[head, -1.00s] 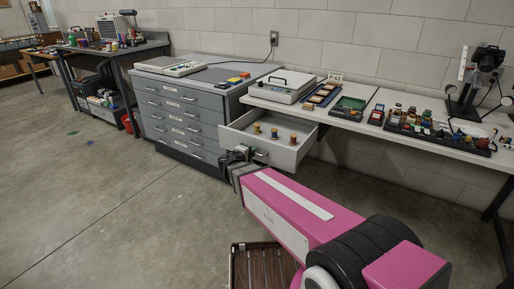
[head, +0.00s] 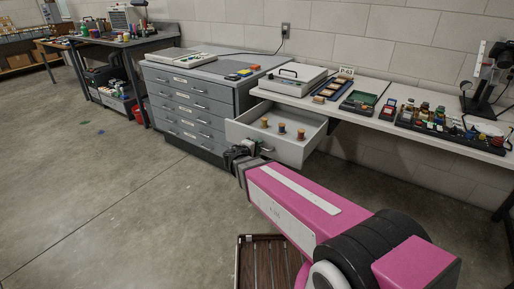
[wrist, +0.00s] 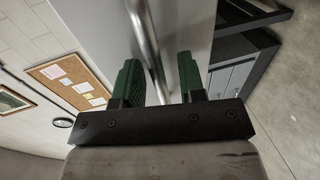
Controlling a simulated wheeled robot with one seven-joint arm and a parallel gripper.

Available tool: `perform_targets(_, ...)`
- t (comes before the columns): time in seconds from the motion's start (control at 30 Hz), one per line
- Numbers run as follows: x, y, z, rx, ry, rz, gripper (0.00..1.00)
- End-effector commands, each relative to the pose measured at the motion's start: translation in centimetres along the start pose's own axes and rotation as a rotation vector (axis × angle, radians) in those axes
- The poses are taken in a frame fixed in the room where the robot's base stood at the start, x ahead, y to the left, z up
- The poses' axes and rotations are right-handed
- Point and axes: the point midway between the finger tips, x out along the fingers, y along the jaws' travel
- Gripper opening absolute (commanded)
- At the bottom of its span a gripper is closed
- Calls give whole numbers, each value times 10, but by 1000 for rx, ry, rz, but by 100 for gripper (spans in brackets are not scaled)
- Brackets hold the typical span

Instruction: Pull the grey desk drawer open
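The light grey desk drawer (head: 290,151) stands pulled out from under the desk in the head view, with its inside showing. In the wrist view, the handle (wrist: 143,25) runs between the two green fingers of my gripper (wrist: 162,82). The fingers are apart, with a gap beside the bar, so they do not look clamped on it. The drawer front (wrist: 185,22) lies beyond.
A grey cabinet (head: 185,105) with several drawers stands left of the open drawer. The desk top (head: 345,114) carries a white case (head: 292,82) and trays of small items. A brown slatted thing (head: 262,262) is low at the bottom.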

Motion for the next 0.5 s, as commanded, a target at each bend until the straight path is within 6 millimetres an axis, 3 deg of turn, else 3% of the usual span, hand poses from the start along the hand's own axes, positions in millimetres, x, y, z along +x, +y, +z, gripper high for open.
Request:
perform_targets(0.17, -10, 0, 0, 0, 1, 0, 37)
perform_targets(0.5, -66, 0, 1, 0, 3, 0, 37)
